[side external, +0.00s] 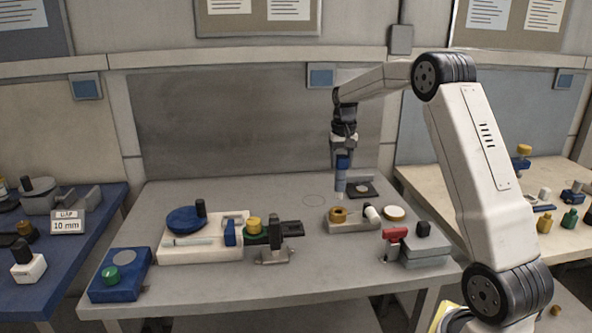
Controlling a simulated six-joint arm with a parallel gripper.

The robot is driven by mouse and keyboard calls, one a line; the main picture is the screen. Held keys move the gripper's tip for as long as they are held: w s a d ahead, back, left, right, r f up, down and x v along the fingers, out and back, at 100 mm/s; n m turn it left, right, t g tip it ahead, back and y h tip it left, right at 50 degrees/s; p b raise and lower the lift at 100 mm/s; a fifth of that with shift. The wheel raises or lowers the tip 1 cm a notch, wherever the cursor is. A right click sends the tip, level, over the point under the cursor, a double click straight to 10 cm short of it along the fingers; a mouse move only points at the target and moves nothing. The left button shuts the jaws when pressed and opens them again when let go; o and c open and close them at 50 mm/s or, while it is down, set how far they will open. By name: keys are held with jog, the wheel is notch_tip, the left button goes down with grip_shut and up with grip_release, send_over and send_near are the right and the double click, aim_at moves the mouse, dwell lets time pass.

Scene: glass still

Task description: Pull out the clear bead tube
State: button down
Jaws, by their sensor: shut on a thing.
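My gripper (342,168) points straight down over the right half of the grey bench. It is shut on a slim, pale, see-through piece that looks like the clear bead tube (340,187). The tube hangs upright below the jaws, and its upper part is hidden by them. Its lower end is just above or behind a beige block (352,226) with a brass ring (338,214) and a white cylinder (372,214) on it. I cannot tell whether the tube's lower end touches anything. Beads inside are too small to make out.
A dark square plate (372,192) and a cream disc (394,213) lie close right. A grey fixture with a red part (396,234) stands front right. A white tray (172,254), a dark stand (274,254) and a blue box (128,286) stand left. The back left bench is clear.

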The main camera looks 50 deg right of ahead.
jog(key=shift+r, duration=0.4)
dwell(0.4)
